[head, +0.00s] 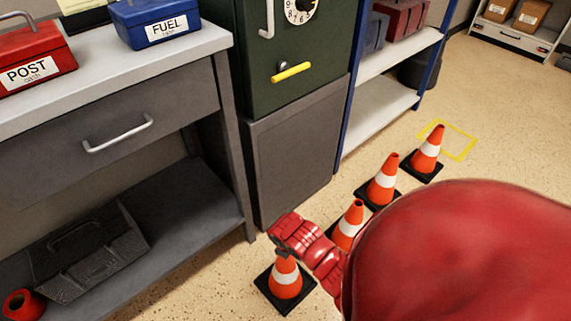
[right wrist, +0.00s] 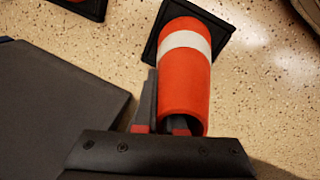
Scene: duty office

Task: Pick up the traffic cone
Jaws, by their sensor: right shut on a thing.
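Several orange traffic cones with white bands and black square bases stand in a slanting row on the floor. My right gripper (head: 284,250) is at the top of the nearest traffic cone (head: 286,281), which also shows in the right wrist view (right wrist: 184,82). In the right wrist view, my right gripper (right wrist: 164,122) is shut on that cone's narrow top end. One finger lies along its left side; the other is at its top opening, partly hidden. Whether its base touches the floor is unclear. The other cones (head: 350,225) (head: 383,181) (head: 428,150) stand behind it. My left gripper is out of view.
A grey desk (head: 110,125) with a lower shelf stands at left, bearing a red POST box (head: 33,58) and a blue FUEL box (head: 160,20). Yellow floor tape (head: 462,140) lies beyond.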

